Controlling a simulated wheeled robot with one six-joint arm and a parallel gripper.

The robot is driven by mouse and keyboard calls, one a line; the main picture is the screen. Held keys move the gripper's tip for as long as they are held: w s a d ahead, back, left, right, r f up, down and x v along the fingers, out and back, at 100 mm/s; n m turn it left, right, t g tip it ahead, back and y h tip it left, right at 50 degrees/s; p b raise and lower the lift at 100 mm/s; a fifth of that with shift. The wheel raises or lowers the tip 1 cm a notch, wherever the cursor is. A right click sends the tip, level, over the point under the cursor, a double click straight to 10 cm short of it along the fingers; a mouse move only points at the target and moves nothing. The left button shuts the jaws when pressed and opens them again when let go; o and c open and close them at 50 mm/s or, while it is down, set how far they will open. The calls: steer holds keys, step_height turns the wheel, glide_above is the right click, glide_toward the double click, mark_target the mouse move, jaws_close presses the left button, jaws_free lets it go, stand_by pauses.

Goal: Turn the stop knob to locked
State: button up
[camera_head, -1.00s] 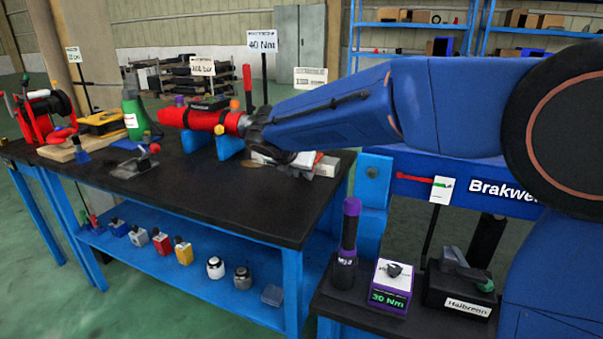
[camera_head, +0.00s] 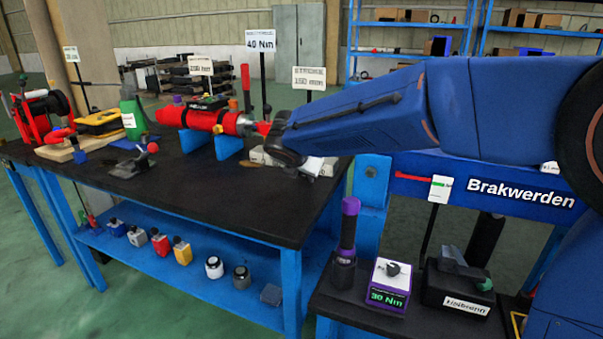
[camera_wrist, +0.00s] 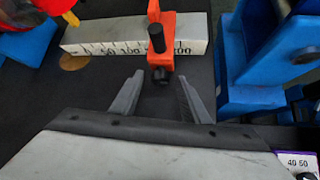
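In the wrist view an orange stop (camera_wrist: 172,25) sits across a white scale bar (camera_wrist: 95,40) with black numbers. A black knob (camera_wrist: 157,38) stands on the stop's near side, and a smaller dark part shows just below it. My gripper (camera_wrist: 158,82) is open, with nothing between its fingers. Its tips point toward the knob and appear short of it; I cannot tell the exact gap. Whether the knob is locked cannot be read. In the head view my wrist hides most of the stop and my fingers.
A blue bracket (camera_wrist: 250,65) stands close on the right in the wrist view. In the head view a red cylinder (camera_head: 205,120) on blue supports lies left of my wrist. A sign (camera_head: 309,77) reading 150 mm stands behind. The front of the black bench top (camera_head: 200,200) is clear.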

steer(key=shift+s, duration=0.1)
steer(key=v, duration=1.7)
steer(key=shift+r, duration=0.2)
steer(key=shift+s, duration=0.15)
